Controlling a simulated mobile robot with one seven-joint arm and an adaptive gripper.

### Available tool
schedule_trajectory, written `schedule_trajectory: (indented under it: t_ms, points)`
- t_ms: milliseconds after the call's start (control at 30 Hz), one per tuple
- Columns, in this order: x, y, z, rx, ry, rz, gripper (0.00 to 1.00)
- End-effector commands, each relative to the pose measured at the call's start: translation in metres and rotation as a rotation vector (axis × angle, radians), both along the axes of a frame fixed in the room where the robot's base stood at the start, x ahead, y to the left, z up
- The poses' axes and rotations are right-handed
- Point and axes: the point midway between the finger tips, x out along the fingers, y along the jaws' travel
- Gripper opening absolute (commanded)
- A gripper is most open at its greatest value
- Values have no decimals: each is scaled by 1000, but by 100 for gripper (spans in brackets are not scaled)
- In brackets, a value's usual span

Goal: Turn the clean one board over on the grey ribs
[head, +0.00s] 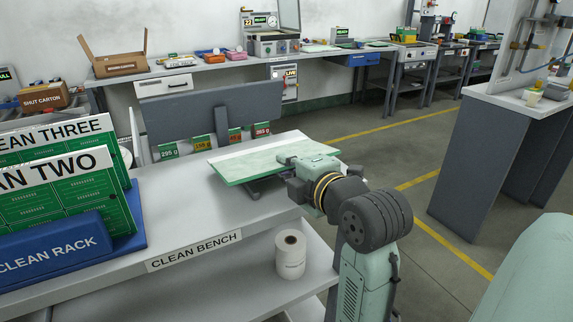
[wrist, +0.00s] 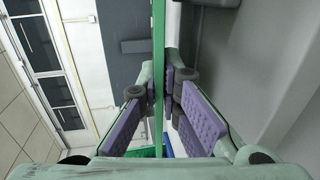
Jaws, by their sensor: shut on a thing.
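The board (head: 265,158) is pale green with a white strip along its far edge. In the head view it lies nearly flat, a little above the bench, and its label cannot be read. My gripper (head: 290,163) is at its right end. In the wrist view the board (wrist: 158,60) is a thin green edge running between the purple pads of my gripper (wrist: 160,105), which are shut on it. A small part of the dark grey ribs (head: 255,188) shows beneath the board; the rest is hidden, and I cannot tell whether the board touches them.
The clean bench (head: 180,215) is clear in front of the board. At the left, the blue clean rack (head: 55,240) holds upright boards labelled CLEAN TWO (head: 60,190) and CLEAN THREE (head: 95,130). A grey panel (head: 190,112) with hanging tags stands behind. A white roll (head: 290,255) sits on the lower shelf.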

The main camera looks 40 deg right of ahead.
Motion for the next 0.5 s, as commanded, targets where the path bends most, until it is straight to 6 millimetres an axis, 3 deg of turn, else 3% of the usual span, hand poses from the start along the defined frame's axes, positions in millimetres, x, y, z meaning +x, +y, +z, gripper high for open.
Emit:
schedule_trajectory:
  t_ms: [500]
  points:
    - [0,0,-5,-1,-1,0,0]
